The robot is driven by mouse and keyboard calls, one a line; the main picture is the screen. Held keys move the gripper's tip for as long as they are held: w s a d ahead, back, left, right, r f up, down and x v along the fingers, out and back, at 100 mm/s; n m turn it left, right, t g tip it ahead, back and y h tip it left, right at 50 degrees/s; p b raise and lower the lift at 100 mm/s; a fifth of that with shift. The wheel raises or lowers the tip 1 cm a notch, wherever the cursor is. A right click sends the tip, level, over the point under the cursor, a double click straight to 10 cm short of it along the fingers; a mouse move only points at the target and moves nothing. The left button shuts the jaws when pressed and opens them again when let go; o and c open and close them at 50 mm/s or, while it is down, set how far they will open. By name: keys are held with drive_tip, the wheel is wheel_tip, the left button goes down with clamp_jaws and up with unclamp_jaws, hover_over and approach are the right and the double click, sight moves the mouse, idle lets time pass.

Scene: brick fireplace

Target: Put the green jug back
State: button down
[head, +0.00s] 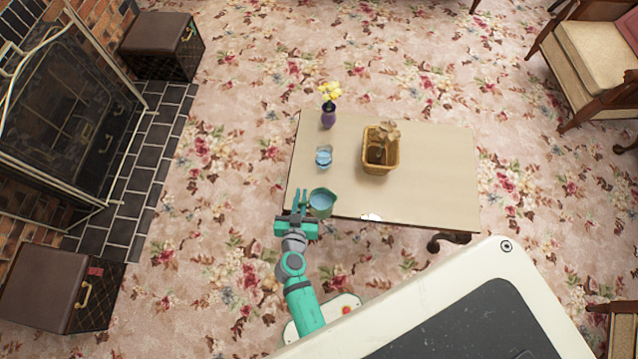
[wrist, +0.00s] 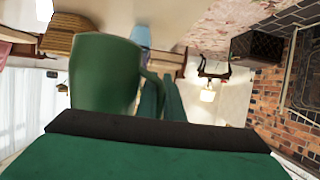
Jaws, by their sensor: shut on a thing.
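The green jug (head: 322,203) is upright at the table's near left corner, with a blue inside showing from above. In the wrist view the jug (wrist: 103,75) is large and close, its handle on the right side by the green fingers. My gripper (head: 300,200) is at the jug's left and is shut on it, seemingly at the handle. I cannot tell whether the jug's base touches the table (head: 440,165) or is just above it.
On the table stand a blue glass (head: 323,157), a purple vase (head: 328,118) with yellow flowers, and a wicker basket (head: 380,165) with a plant. A small white thing (head: 371,217) lies at the near edge. The table's right half is clear.

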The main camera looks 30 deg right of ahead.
sight(315, 199)
drive_tip(key=s+d+r+m+g+h, duration=0.2)
drive_tip(key=s+d, duration=0.1)
drive_tip(key=shift+s+d+r+m+h, duration=0.2)
drive_tip(key=shift+s+d+m+h, duration=0.1)
drive_tip(key=shift+m, duration=0.1)
drive_tip(key=w+f, duration=0.2)
drive_tip(key=w, duration=0.2)
drive_tip(key=w+d+f, duration=0.1)
drive_tip(key=w+f, duration=0.2)
drive_tip(key=w, duration=0.1)
drive_tip(key=w+f, duration=0.3)
drive_tip(key=w, duration=0.1)
drive_tip(key=shift+w+d+f, duration=0.2)
drive_tip(key=shift+w+f, duration=0.05)
drive_tip(key=shift+w, duration=0.1)
drive_tip(key=shift+w+f, duration=0.5)
drive_tip(key=shift+f, duration=0.1)
drive_tip(key=shift+w+d+f, duration=0.1)
drive_tip(key=shift+f, duration=1.55)
drive_tip(key=c, duration=1.9)
unclamp_jaws()
drive_tip(key=shift+s, duration=0.2)
